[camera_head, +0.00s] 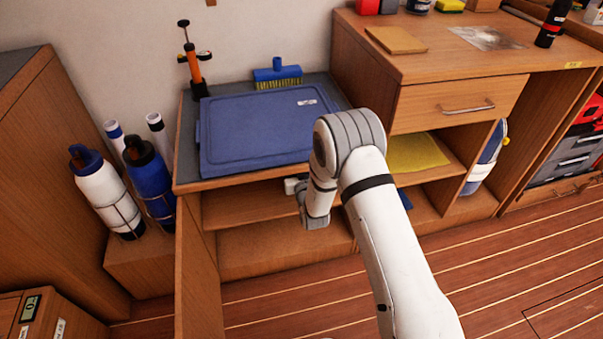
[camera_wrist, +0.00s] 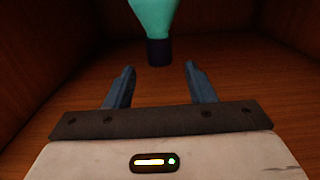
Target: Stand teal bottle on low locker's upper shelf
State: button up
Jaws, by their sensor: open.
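The teal bottle (camera_wrist: 153,16) shows in the wrist view just beyond my fingertips, cut off by the top edge. It narrows to a dark end that points down in the picture; I cannot tell whether it stands or is tilted. My gripper (camera_wrist: 160,66) is open, with the dark end centred ahead of the gap and no finger touching it. In the head view my wrist reaches the front of the low locker (camera_head: 185,184), at its upper shelf (camera_head: 245,207). My fingertips and the bottle are hidden there.
The locker's door (camera_head: 196,270) stands open on the left. A blue lid (camera_head: 255,130), a brush (camera_head: 277,73) and an orange pump (camera_head: 195,75) are on top. White (camera_head: 103,190) and blue (camera_head: 148,178) bottles stand left. Wooden walls enclose the fingers closely.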

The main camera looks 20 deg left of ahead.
jog(key=v, duration=0.6)
jog(key=shift+s+d+p, duration=0.2)
jog(key=shift+s+p, duration=0.1)
jog(key=shift+p, duration=0.1)
